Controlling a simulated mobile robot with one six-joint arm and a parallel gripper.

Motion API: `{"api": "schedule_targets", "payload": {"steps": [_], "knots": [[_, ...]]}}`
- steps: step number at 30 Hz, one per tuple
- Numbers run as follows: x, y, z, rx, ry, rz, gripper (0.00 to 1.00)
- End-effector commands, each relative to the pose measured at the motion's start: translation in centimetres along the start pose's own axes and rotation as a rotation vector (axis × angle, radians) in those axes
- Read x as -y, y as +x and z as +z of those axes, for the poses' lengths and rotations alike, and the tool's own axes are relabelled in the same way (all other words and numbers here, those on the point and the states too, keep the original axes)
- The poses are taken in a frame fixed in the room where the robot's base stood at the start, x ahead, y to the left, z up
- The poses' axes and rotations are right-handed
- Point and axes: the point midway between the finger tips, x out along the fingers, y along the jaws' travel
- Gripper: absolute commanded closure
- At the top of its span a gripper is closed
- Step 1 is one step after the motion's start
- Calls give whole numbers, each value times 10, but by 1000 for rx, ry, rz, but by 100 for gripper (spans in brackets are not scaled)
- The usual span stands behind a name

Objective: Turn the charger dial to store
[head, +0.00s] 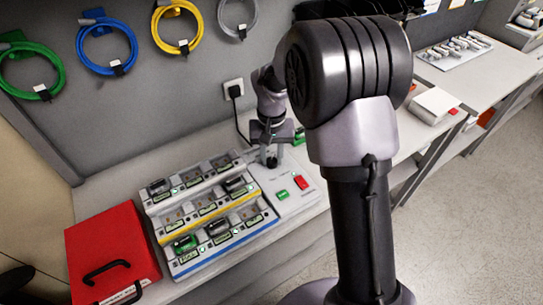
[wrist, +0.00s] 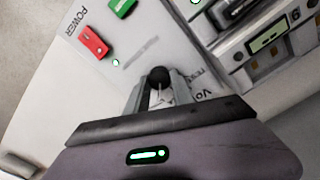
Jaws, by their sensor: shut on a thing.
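The charger is a white stepped unit with a flat control panel (head: 300,200) at its right end. The dial (wrist: 159,76) is a small dark round knob on that panel, with a pale pointer line on it. My gripper (wrist: 160,88) reaches down over the panel in the wrist view, its two grey fingers shut on the dial from both sides. In the head view my gripper (head: 271,158) is at the back of the panel and hides most of the dial. The dial's markings are partly covered and too blurred to read, so its setting cannot be told.
A red POWER switch (head: 301,182) and a green button (head: 282,194) sit near the dial. Pump bays (head: 205,207) fill the charger's left. A red box (head: 112,250) stands left of it. Coloured cables (head: 107,47) hang on the wall; a socket (head: 234,89) is behind.

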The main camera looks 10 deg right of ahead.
Motion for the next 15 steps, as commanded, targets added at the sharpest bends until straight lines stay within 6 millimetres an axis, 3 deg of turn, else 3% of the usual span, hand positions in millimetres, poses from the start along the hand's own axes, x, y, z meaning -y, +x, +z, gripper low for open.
{"api": "schedule_targets", "payload": {"steps": [15], "knots": [[0, -1, 0, -2, 108, 0, 100]]}}
